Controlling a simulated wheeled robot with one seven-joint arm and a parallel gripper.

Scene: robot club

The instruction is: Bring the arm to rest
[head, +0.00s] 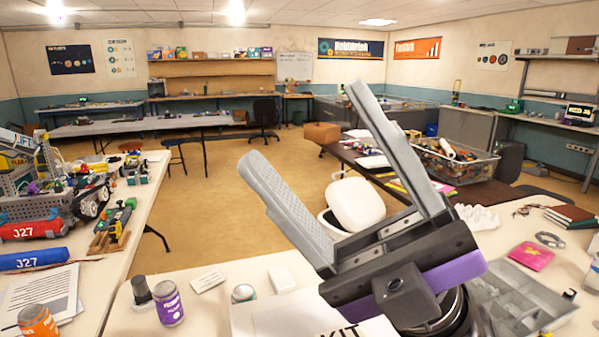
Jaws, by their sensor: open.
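My gripper (318,158) is raised in the middle right of the head view, above the near table (190,275). Its two long grey fingers point up and to the left. They stand wide apart, and nothing is between them. The black and purple wrist part shows below the fingers and hides some of the table's things behind it, including part of a white box with the letters "KIT" (345,328).
A purple can (169,302), an orange can (38,322) and a white bin with its lid tilted (356,204) are near. A grey compartment tray (520,305) lies right. Robot models crowd the left table. The floor (215,200) beyond is open.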

